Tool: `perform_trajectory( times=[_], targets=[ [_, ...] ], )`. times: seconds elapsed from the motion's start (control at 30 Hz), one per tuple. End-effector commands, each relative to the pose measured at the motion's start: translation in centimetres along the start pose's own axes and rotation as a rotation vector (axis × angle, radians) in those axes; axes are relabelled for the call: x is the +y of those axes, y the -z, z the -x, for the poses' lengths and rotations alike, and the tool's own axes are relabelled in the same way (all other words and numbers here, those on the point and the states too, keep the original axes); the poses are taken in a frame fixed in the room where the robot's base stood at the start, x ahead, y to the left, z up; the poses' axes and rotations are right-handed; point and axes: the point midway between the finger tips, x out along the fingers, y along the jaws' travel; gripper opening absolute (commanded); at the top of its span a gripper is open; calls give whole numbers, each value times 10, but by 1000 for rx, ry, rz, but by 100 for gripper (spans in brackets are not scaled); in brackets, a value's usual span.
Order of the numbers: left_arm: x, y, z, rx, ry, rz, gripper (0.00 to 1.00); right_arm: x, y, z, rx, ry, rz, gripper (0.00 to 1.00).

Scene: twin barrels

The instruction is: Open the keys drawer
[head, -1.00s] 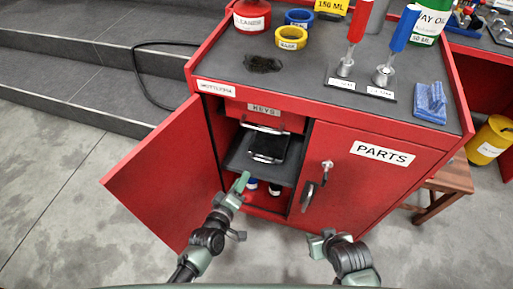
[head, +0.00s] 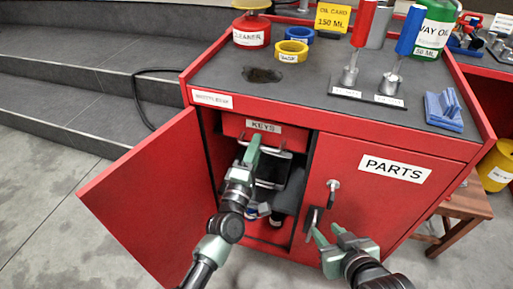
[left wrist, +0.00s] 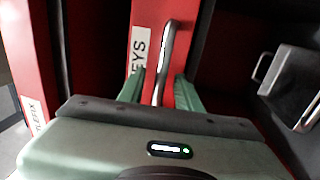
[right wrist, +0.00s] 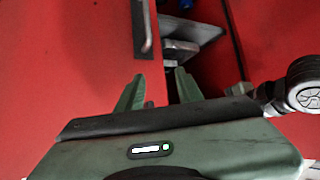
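The keys drawer (head: 234,126) is a red front with a "KEYS" label at the top of the open cabinet bay, and it looks shut. Its metal bar handle (head: 284,152) is partly hidden behind my left gripper (head: 252,150). In the left wrist view the handle (left wrist: 170,48) reaches in between the two green fingers of my left gripper (left wrist: 160,88). The fingers are apart, with gaps beside the bar. My right gripper (head: 328,240) is open and empty in front of the parts door, low near its dark handle. Its spread fingers also show in the right wrist view (right wrist: 157,92).
The left cabinet door (head: 150,190) stands wide open. The parts door (head: 375,200) is shut, with a key-like metal piece (head: 332,188) on it. A dark container with a handle (left wrist: 298,82) sits below the drawer. Bottles and tools stand on the cabinet top (head: 300,95).

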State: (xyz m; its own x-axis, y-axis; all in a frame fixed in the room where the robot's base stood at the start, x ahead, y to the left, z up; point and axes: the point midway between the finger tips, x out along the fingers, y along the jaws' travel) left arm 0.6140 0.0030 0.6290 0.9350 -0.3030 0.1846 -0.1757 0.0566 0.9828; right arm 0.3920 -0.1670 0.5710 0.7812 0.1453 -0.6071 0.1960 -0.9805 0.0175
Motion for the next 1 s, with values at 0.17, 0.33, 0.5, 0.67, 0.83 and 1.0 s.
perform_trajectory(
  times=[0.17, 0.33, 0.5, 0.67, 0.83, 1.0],
  targets=[
    [-1, 0, -7, 0, 2, -1, 34, -1, 6, -1, 27, 2, 0, 36],
    [0, 0, -6, 0, 2, -2, 34, -1, 6, -1, 27, 2, 0, 36],
    [-1, 0, -6, 0, 2, -2, 0, -1, 6, -1, 27, 2, 0, 36],
    [-1, 0, -6, 0, 2, -2, 0, -1, 6, -1, 26, 1, 0, 36],
    [-1, 0, -6, 0, 3, -2, 0, 0, 5, -1, 26, 1, 0, 36],
    [-1, 0, -6, -1, 3, -2, 0, 0, 5, -1, 26, 1, 0, 36]
  ],
)
